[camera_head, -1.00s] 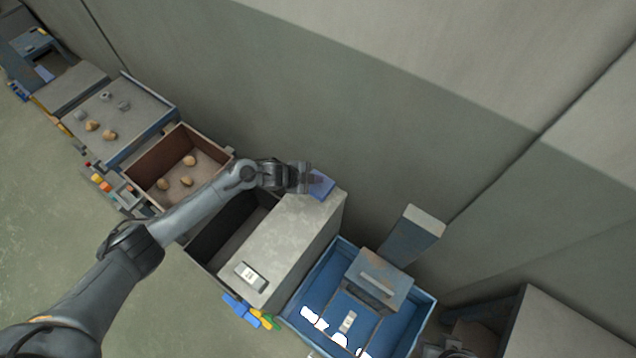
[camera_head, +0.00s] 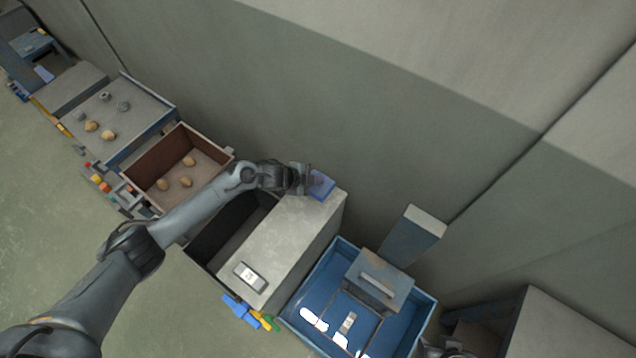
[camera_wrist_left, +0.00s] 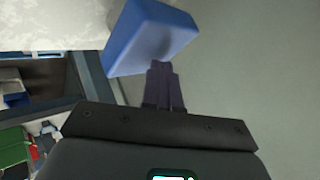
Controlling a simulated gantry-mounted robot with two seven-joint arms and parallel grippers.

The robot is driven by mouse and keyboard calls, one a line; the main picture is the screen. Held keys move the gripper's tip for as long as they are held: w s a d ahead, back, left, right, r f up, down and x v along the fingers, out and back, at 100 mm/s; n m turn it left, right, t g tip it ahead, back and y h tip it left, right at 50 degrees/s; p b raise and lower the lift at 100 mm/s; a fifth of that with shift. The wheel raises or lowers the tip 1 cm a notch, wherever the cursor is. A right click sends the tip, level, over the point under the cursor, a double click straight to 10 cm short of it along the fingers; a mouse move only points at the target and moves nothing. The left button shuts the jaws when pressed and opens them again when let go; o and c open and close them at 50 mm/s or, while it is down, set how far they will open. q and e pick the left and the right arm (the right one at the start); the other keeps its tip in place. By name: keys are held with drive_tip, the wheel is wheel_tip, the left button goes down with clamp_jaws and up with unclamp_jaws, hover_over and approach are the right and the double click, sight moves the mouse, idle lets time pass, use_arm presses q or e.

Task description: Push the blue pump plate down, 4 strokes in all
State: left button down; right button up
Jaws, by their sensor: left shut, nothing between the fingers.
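The blue pump plate (camera_head: 322,187) sits at the far end of the grey block top, beside the wall. In the left wrist view the blue plate (camera_wrist_left: 150,38) shows as a thick blue block just beyond the fingertips. My left gripper (camera_head: 306,180) is at the plate's left side in the head view; its fingers (camera_wrist_left: 163,68) are shut with nothing between them. Their tips overlap the plate's lower edge in the wrist view; I cannot tell whether they touch it.
The grey block (camera_head: 290,235) carries a small display (camera_head: 250,276) near its front. A blue tank (camera_head: 430,300) stands to its right, and a brown bin (camera_head: 150,172) with several tan lumps to its left. The wall (camera_head: 350,130) is close behind the plate.

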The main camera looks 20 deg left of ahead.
sight(315, 186)
use_arm(q)
drive_tip(key=shift+f+b, duration=1.15)
drive_tip(key=shift+f, duration=0.4)
idle(0.8)
drive_tip(key=shift+r, duration=0.1)
idle(0.3)
drive_tip(key=shift+s+r+p, duration=0.1)
drive_tip(key=shift+r+p, duration=1.8)
drive_tip(key=shift+r, duration=0.1)
drive_tip(key=shift+r, duration=0.1)
drive_tip(key=shift+r+p, duration=0.65)
drive_tip(key=shift+r, duration=0.05)
wheel_tip(315, 186, up, 4)
drive_tip(key=p, duration=0.3)
drive_tip(key=shift+f, duration=0.2)
drive_tip(key=shift+f, duration=0.15)
